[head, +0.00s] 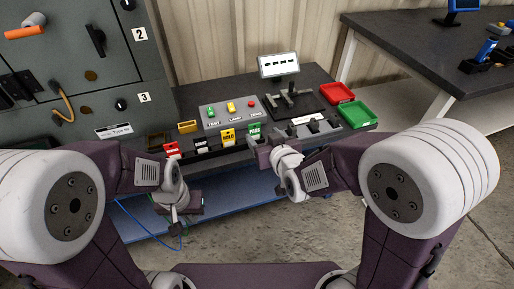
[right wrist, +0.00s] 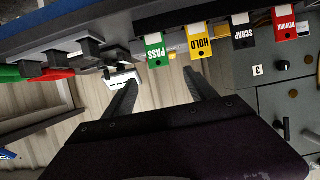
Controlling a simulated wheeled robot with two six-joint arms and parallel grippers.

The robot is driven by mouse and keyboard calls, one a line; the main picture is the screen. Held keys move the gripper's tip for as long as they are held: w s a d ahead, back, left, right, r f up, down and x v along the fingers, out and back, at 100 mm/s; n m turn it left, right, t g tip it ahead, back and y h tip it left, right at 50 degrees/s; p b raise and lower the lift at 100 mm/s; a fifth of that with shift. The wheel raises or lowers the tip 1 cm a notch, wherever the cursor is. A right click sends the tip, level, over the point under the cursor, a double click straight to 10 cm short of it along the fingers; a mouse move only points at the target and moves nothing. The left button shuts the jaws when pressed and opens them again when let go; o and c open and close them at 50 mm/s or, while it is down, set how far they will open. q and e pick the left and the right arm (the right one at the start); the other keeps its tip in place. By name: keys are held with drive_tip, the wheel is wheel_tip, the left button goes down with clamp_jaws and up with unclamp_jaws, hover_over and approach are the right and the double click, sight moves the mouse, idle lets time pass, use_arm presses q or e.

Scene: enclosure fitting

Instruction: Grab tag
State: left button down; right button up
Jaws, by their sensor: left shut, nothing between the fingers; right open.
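Four hanging tags line the bench's front edge: a red REWORK tag (head: 172,148), a black SCRAP tag (head: 201,143), a yellow HOLD tag (head: 228,137) and a green PASS tag (head: 254,131). In the right wrist view the green PASS tag (right wrist: 154,48) and yellow HOLD tag (right wrist: 198,42) lie just beyond my open, empty right gripper (right wrist: 160,80). The black (right wrist: 242,33) and red (right wrist: 285,22) tags hang farther right. In the head view my right gripper (head: 262,150) is close to the green tag; contact is not clear. My left gripper (head: 182,212) is shut and empty, below the bench edge.
A grey button box (head: 228,112), a small screen (head: 279,65), a black fixture (head: 290,103), and green (head: 357,113) and red (head: 338,92) trays stand on the bench. A grey cabinet (head: 75,75) rises at left. A second table (head: 420,45) stands at back right.

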sight(255, 126)
drive_tip(key=shift+w, duration=0.1)
drive_tip(key=b+x, duration=0.1)
drive_tip(key=x, duration=0.3)
drive_tip(key=b+x, duration=0.2)
drive_tip(key=x, duration=0.2)
drive_tip(key=shift+w+f, duration=0.2)
drive_tip(key=shift+w, duration=0.2)
drive_tip(key=shift+r, duration=0.1)
clamp_jaws()
